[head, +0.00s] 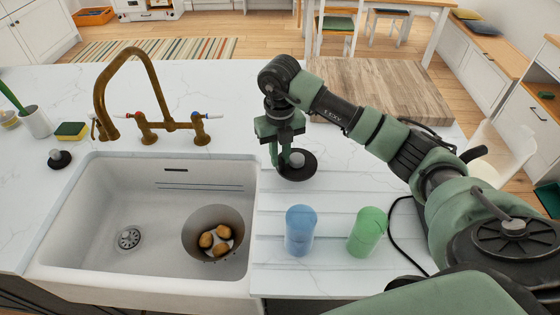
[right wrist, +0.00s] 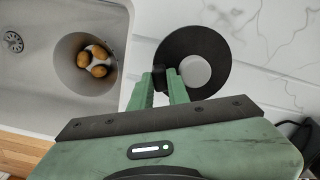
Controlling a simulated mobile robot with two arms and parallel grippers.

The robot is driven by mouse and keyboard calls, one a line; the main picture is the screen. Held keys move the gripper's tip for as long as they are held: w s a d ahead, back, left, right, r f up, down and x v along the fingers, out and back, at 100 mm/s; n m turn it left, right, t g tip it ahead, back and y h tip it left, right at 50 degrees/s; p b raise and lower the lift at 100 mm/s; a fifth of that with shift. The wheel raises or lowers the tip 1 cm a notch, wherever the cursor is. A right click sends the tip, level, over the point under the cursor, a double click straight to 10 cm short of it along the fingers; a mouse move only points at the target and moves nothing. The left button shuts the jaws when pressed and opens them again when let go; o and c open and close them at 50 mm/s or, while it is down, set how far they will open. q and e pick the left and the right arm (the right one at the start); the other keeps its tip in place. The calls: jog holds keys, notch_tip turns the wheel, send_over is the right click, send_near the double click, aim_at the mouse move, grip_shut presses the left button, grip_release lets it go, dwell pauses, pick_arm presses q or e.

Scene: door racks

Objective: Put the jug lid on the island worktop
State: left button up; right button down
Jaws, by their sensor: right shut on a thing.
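The jug lid is a dark round disc with a pale grey knob (head: 297,166), at the worktop just right of the sink. It also shows in the right wrist view as a black disc (right wrist: 205,43) in front of the fingers. My right gripper (head: 280,160) points down and is shut on the lid near its knob; its fingertips (right wrist: 166,82) show there too. I cannot tell whether the lid touches the white marbled island worktop (head: 225,100) or hangs just above it. My left gripper is not in view.
The sink (head: 90,210) holds a bowl (head: 190,232) with several potatoes. A blue cup (head: 299,230) and a green cup (head: 366,232) stand nearer me. A wooden board (head: 385,90) lies behind my right arm. Worktop behind the sink's right side is clear.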

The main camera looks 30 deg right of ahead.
notch_tip(320, 180, down, 3)
jog(key=shift+r+p, duration=0.15)
jog(key=shift+p, duration=0.15)
jog(key=shift+f, duration=0.25)
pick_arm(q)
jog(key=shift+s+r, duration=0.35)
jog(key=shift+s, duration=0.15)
pick_arm(e)
jog(key=shift+f, duration=0.2)
jog(key=c, duration=1.4)
grip_release()
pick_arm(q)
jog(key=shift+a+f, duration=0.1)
pick_arm(e)
jog(key=shift+o, duration=0.2)
jog(key=shift+r, duration=0.15)
